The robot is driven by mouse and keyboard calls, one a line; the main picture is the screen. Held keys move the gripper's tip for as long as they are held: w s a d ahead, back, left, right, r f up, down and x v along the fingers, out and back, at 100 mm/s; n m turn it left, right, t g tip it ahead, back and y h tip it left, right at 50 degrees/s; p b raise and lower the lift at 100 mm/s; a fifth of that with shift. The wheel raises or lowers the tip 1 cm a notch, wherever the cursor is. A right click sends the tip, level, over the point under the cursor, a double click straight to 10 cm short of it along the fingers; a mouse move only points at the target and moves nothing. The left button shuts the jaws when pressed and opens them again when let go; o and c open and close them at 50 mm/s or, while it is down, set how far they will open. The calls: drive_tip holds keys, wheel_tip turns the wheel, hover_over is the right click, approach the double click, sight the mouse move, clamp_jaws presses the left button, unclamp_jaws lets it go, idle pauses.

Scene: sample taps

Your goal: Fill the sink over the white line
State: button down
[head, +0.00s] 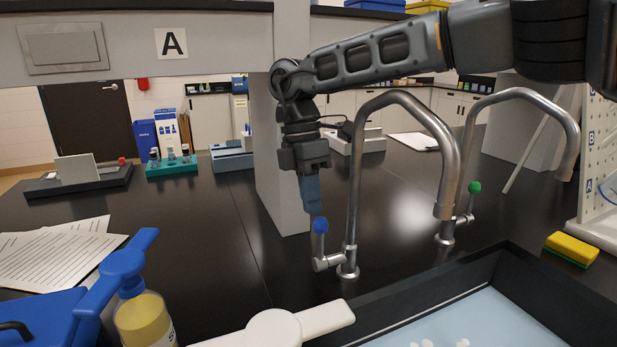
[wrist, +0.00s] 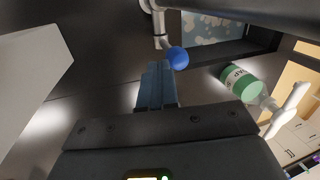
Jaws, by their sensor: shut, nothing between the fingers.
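The near tap (head: 351,200) is a tall curved metal spout with a blue ball (head: 320,225) on its side lever. The far tap (head: 468,150) has a green ball (head: 474,187) on its lever. The sink (head: 395,300) is a dark-rimmed basin at lower right with a pale blue interior; I cannot tell its water level, and no white line is visible. No stream shows from either spout. My gripper (head: 313,207) is shut and empty, pointing down just above the blue ball. In the wrist view the fingertips (wrist: 157,66) are beside the blue ball (wrist: 178,58); contact is unclear.
A grey post (head: 277,165) stands close behind my gripper. A yellow bottle with a blue pump (head: 146,318) and a white pump top (head: 275,328) stand in front. A yellow sponge (head: 571,248) lies right of the sink.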

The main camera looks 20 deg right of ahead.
drive_tip(key=shift+f, duration=0.25)
drive_tip(key=shift+s+r+p, duration=0.25)
drive_tip(key=shift+s+p, duration=0.2)
drive_tip(key=shift+s, duration=0.5)
drive_tip(key=shift+w, duration=0.1)
